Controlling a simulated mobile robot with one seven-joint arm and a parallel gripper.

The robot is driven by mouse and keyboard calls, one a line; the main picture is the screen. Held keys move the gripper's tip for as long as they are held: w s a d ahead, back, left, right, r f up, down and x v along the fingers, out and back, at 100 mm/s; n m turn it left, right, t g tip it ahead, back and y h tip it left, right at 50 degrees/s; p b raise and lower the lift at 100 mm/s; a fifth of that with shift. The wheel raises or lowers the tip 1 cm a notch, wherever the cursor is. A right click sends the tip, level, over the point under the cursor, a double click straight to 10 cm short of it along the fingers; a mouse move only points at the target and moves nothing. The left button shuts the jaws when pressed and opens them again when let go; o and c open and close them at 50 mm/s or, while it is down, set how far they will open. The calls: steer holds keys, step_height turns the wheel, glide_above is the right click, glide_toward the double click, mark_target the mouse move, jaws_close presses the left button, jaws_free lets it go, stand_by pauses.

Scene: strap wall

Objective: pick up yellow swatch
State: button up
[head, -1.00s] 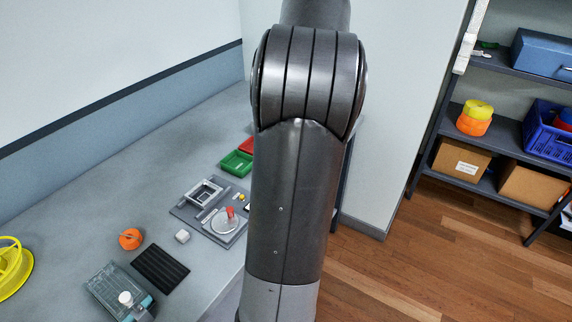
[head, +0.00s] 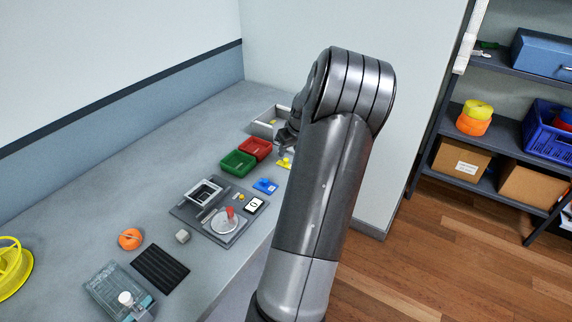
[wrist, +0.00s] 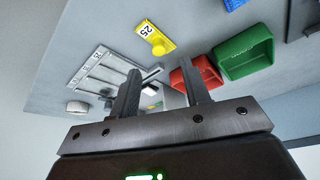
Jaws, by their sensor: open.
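The yellow swatch (wrist: 150,36), marked 25 and with a round yellow knob, lies on the grey table in the wrist view. In the head view the swatch (head: 284,162) shows just left of my arm, which hides part of it. My gripper (wrist: 162,85) is open, with nothing between its fingers. It is apart from the swatch, which appears beyond the fingertips. In the head view the gripper (head: 286,138) is partly hidden by my arm, above the table near the red tray.
A red tray (head: 257,147) and a green tray (head: 236,169) stand beside the swatch. A blue swatch (head: 265,187) lies nearer. A pale, divided box (head: 262,126) stands behind, with small yellow items in it. A grey fixture with a dish (head: 224,223) sits nearer.

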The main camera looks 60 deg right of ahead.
mark_target(287, 159)
steer(key=shift+s+x, duration=0.1)
steer(key=shift+x, duration=1.5)
steer(key=shift+s+x, duration=0.15)
steer(key=shift+x, duration=1.4)
jaws_close()
